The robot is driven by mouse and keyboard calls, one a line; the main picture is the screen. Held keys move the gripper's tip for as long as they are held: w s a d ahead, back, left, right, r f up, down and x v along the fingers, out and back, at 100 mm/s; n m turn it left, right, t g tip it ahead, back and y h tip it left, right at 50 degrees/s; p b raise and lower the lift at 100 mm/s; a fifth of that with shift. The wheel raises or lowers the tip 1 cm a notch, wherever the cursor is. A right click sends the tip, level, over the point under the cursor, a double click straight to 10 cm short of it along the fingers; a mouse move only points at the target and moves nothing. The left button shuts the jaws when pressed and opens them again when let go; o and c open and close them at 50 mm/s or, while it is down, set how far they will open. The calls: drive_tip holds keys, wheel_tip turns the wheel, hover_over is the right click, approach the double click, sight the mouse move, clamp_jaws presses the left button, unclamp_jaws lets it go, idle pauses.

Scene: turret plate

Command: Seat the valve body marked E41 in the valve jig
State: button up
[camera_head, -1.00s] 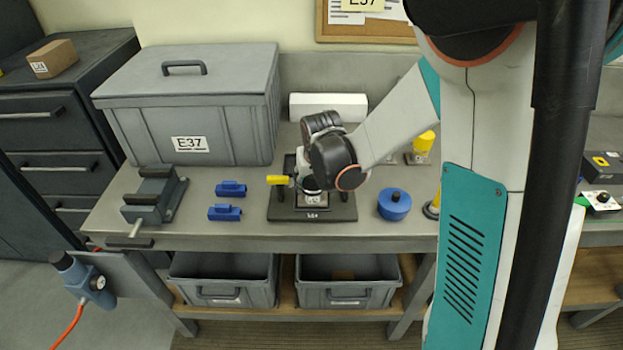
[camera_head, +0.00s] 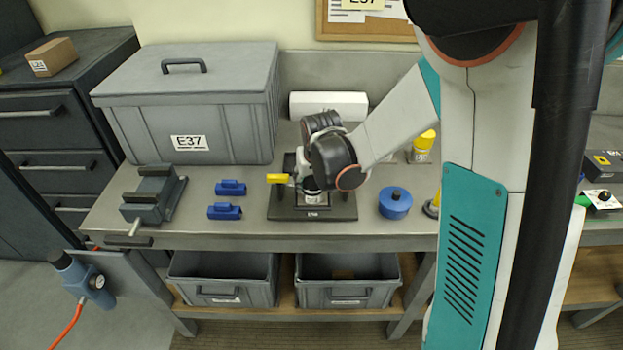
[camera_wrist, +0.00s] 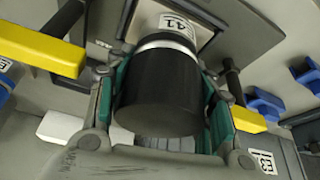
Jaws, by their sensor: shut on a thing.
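The valve body (camera_wrist: 160,90) is a black cylinder with a pale ring and a white end marked E41, seen in the wrist view. My gripper (camera_wrist: 165,95) is shut on its black part, with a green-padded finger on each side. In the head view my gripper (camera_head: 314,178) is over the valve jig (camera_head: 285,212), a dark plate on the bench with yellow-handled clamps. The pale lower end of the valve body (camera_head: 314,196) shows just below my gripper, over the jig's middle. Its contact with the jig is hidden, so I cannot tell how deep it sits.
A yellow clamp handle (camera_wrist: 40,45) is close to my left finger in the wrist view; another (camera_wrist: 247,120) is right. Two blue parts (camera_head: 226,211) and a grey vise (camera_head: 153,198) lie left of the jig. A round blue part (camera_head: 395,203) stands right. A grey bin (camera_head: 190,110) stands behind.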

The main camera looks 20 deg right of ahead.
drive_tip(key=o, duration=1.6)
drive_tip(key=shift+o, duration=0.2)
drive_tip(key=v, duration=1.2)
drive_tip(key=shift+s, duration=0.15)
drive_tip(key=shift+r, duration=0.1)
drive_tip(key=s+r+n+t+b, duration=0.1)
drive_tip(key=s+b, duration=0.3)
drive_tip(key=s, duration=1.5)
drive_tip(key=shift+s+d+t, duration=0.15)
drive_tip(key=shift+s+t, duration=0.2)
drive_tip(key=shift+t, duration=0.55)
